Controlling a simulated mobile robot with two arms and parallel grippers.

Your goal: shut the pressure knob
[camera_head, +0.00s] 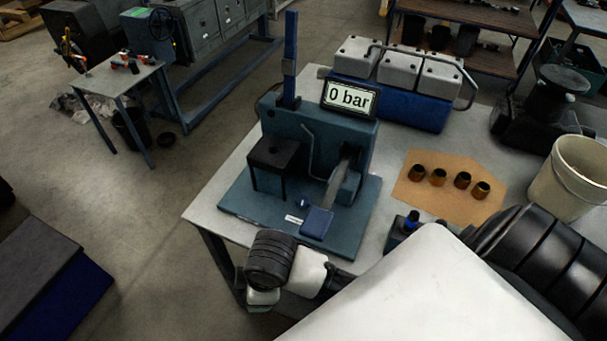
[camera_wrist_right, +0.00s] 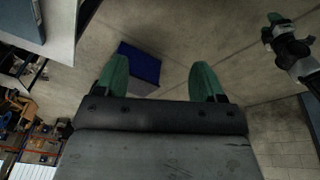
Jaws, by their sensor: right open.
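A teal test rig (camera_head: 330,150) stands on the grey table. The rig has a lever with a blue pad (camera_head: 317,222) and an upright blue post. A green-tipped dark part (camera_wrist_right: 277,20), perhaps my left gripper, is partly cut off.
Several brown cups stand on a tan sheet (camera_head: 412,190) right of the rig. A blue-based block with grey covers (camera_head: 390,95) is behind. A cream bucket (camera_head: 571,178) is at right. My white arm covers the table's front right. A blue box (camera_wrist_right: 140,65) lies on the floor.

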